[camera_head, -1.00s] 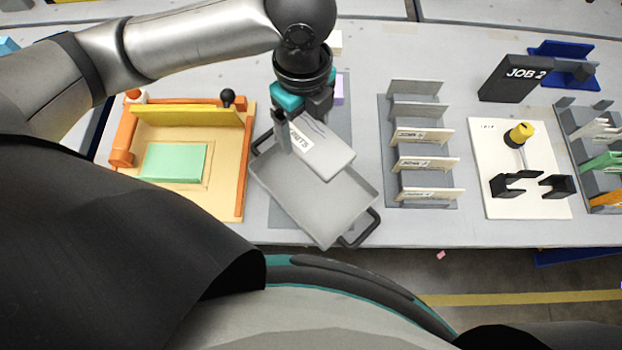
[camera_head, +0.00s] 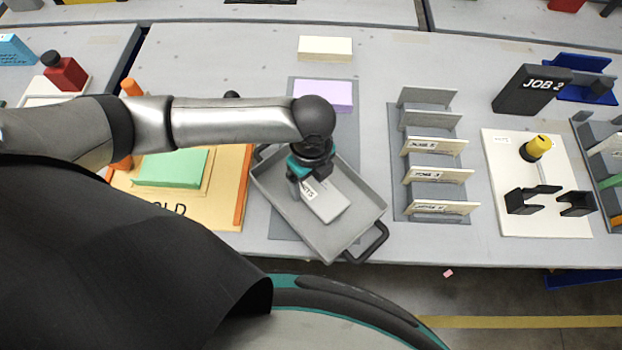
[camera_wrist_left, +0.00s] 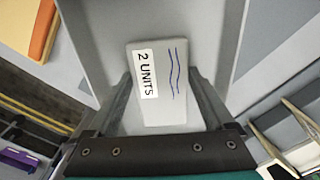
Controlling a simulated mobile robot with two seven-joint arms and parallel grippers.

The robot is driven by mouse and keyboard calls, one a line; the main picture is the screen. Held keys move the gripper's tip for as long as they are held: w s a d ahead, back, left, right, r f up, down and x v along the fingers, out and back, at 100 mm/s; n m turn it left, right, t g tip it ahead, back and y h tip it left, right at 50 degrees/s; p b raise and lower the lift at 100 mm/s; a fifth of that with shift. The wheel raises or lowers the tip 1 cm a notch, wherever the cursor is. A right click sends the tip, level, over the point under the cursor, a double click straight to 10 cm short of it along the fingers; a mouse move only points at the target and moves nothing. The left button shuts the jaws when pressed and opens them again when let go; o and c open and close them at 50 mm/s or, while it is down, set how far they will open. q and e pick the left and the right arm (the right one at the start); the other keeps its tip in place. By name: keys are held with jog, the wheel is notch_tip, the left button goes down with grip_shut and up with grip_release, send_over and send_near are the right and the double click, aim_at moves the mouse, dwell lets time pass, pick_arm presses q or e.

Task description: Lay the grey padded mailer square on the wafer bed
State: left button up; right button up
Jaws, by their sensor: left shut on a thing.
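The grey padded mailer (camera_head: 327,203) has a white "2 UNITS" label and blue wavy lines, clear in the left wrist view (camera_wrist_left: 178,100). My left gripper (camera_head: 302,186) is shut on it at the labelled end, a finger along each side. The mailer is over the floor of a grey tray (camera_head: 345,238) with black handles; I cannot tell whether it touches the floor. In the head view its long edges look turned a little from the tray's walls. No part is labelled as the wafer bed, so I cannot tell which surface bears that name. My right gripper is out of view.
A tan board (camera_head: 225,205) with a green block (camera_head: 172,168) stands left of the tray. A lilac block (camera_head: 323,95) and a cream block (camera_head: 325,48) lie behind. A rack of upright cards (camera_head: 435,176) stands to the right, then a white board with black holders (camera_head: 510,165).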

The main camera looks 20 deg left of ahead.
pick_arm(q)
jog(key=shift+f, duration=0.35)
jog(key=shift+f, duration=0.1)
jog(key=shift+f, duration=0.15)
jog(key=o, duration=1.1)
